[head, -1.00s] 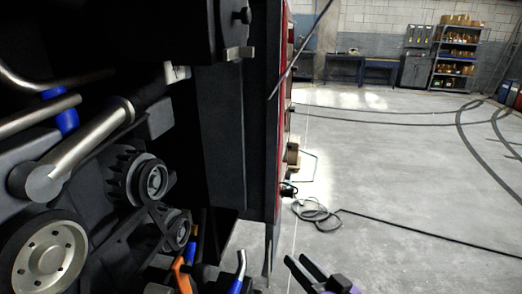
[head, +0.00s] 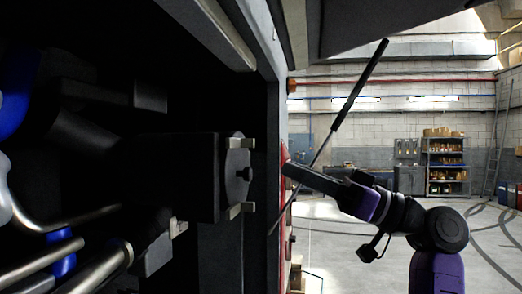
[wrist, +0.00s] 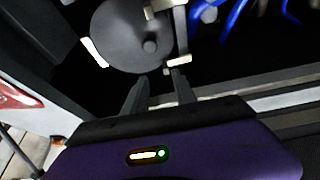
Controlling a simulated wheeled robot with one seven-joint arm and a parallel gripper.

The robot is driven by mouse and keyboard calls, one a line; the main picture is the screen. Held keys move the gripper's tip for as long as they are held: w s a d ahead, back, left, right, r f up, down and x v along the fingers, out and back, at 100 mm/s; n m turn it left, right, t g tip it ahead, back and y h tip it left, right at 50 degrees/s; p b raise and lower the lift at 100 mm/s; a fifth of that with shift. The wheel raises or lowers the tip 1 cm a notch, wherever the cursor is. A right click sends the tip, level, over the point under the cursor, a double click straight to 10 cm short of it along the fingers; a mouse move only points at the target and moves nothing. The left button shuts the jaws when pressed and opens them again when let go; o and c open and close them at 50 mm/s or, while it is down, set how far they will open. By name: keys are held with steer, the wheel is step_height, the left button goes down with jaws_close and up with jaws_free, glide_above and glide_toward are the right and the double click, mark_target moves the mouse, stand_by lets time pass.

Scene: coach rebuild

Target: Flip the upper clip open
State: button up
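A dark canister (head: 180,175) lies in the engine bay in the head view, its round end cap facing right with a small knob in the middle. The pale upper clip (head: 240,143) is at the cap's top edge, and a similar lower clip (head: 241,209) is at its bottom edge. The wrist view shows the cap (wrist: 125,35) face-on with several pale clips at its rim; I cannot tell which is the upper one. My gripper (wrist: 160,82) is open and empty, its fingers pointing at the cap's edge. In the head view my gripper (head: 288,166) is right of the cap, apart from it.
A dark bay frame (head: 268,120) stands between the canister and the open shop floor. A thin black strut (head: 357,90) slants up near my arm, and a raised panel (head: 380,25) hangs above. Metal pipes (head: 60,265) lie below the canister. Shelves stand far back.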

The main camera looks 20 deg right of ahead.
mark_target(254, 145)
steer(key=shift+n+g+y, duration=0.3)
steer(key=shift+n, duration=0.1)
steer(key=w+a+r+p, duration=0.1)
steer(key=a+r, duration=0.1)
steer(key=a, duration=0.1)
steer(key=w+a+r+p, duration=0.1)
steer(key=a+r, duration=0.1)
steer(key=shift+w+r+p, duration=0.1)
steer(key=shift+w+p, duration=0.25)
steer(key=shift+w+a+r, duration=0.15)
steer(key=shift+w+a, duration=0.25)
steer(key=shift+a, duration=0.05)
jaws_close()
